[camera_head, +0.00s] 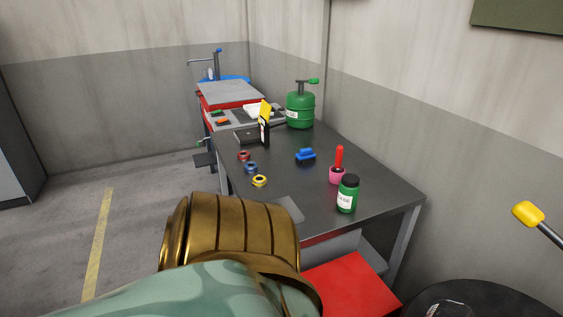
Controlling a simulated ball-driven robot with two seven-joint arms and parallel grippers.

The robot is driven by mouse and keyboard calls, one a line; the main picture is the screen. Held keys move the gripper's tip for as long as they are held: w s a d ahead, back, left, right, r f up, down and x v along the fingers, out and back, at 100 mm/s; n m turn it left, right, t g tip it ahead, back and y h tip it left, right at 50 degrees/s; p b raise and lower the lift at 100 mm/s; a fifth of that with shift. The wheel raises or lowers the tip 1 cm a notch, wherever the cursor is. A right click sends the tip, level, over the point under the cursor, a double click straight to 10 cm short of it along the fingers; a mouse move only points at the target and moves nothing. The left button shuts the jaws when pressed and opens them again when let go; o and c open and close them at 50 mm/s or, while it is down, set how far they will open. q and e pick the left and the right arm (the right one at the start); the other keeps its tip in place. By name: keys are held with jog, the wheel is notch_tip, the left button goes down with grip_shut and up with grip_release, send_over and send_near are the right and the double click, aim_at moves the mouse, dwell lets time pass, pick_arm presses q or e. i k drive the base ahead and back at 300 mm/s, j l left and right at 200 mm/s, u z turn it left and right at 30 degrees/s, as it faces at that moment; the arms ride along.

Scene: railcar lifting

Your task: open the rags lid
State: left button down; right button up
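A flat red panel (350,284) shows at the bottom, below the front edge of the workbench. It may be the rags lid, but no label on it can be read. It looks flat, and its left part is hidden behind my gold and pale green arm, which fills the bottom left and centre. A dark round drum top (480,300) stands at the bottom right, cut by the picture edge. No gripper fingers are visible in this view.
The dark workbench (300,180) holds a green jar (347,194), a pink cup (337,175), a blue tool (305,155), tape rolls (259,181) and a green can (300,109). A yellow-ended lever (530,214) juts in at right. Floor at left is clear.

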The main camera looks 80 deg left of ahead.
aim_at(347, 286)
jog(key=j+u, duration=0.15)
jog(key=u, duration=1.75)
